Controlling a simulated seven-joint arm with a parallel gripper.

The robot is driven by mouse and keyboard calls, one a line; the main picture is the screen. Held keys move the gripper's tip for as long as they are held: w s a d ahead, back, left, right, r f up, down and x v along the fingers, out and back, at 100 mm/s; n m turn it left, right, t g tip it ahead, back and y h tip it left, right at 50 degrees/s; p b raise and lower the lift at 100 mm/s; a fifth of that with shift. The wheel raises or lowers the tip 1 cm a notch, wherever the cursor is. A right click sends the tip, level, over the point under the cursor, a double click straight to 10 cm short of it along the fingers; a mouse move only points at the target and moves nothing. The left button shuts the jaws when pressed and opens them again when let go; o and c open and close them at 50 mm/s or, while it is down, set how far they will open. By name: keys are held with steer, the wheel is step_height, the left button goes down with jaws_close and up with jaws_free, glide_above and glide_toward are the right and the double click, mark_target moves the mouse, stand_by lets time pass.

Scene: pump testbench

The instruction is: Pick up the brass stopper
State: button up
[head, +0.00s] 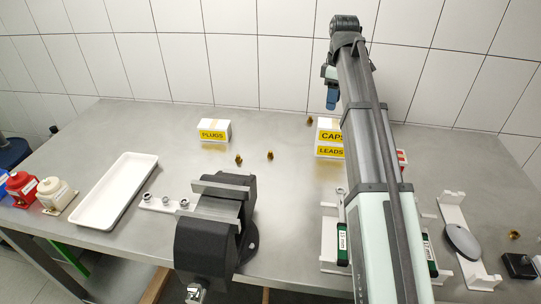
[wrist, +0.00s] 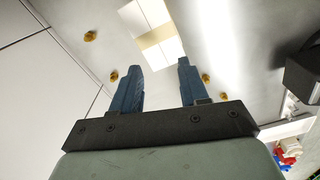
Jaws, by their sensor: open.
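Several small brass pieces lie on the steel table, and I cannot tell which one is the stopper. In the head view, two lie near the middle, a left one (head: 239,159) and a right one (head: 270,155); a third (head: 310,120) is at the back and another (head: 514,235) at the far right. The wrist view shows brass pieces left of the fingers (wrist: 114,76), (wrist: 90,36) and right of them (wrist: 206,78), (wrist: 222,94). My gripper (head: 331,104), with blue fingers, is raised at the back. In the wrist view it (wrist: 158,64) is open and empty.
A PLUGS box (head: 213,131) and a CAPS/LEADS box (head: 329,138) stand at the back. A dark vise (head: 214,235) is at the front, with a white tray (head: 112,192) to its left. White racks with tools (head: 460,240) are at right. The table centre is mostly clear.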

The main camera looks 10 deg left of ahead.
steer(key=s+a+f+m, duration=0.2)
steer(key=a+m, duration=0.6)
steer(key=m, duration=2.3)
glide_above(270, 154)
steer(key=f, duration=0.9)
steer(key=shift+w+d, duration=0.2)
steer(key=shift+d, duration=0.05)
steer(key=shift+w+a+f, duration=0.1)
steer(key=shift+f, duration=1.45)
steer(key=shift+w+a+f, duration=0.1)
steer(key=shift+f, duration=1.45)
jaws_close()
